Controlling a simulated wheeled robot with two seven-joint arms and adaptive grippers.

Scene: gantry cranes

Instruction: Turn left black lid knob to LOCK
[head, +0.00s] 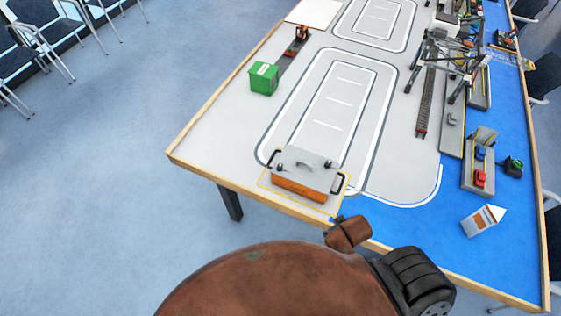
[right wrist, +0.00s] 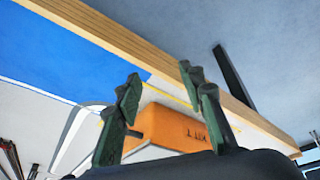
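The kit box (head: 300,188), orange in front with a grey lid, sits at the near left corner of the table inside a yellow outline. Its lid has a left black knob (head: 279,168), a right black knob (head: 328,164) and a handle between them; the knobs' settings are too small to read. Black side handles stand at both ends. In the right wrist view, my right gripper (right wrist: 160,82) is open and empty, with the orange box face (right wrist: 172,128), lettered upside down, beyond its fingers. The lid knobs are not clear there. My left gripper is not in view.
The table's wooden edge (head: 260,208) runs close in front of the box. A green container (head: 264,78) stands farther back. A white carton (head: 482,220), a red-button block (head: 478,170) and crane models (head: 440,55) are at right. The marked lane (head: 330,105) behind the box is clear.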

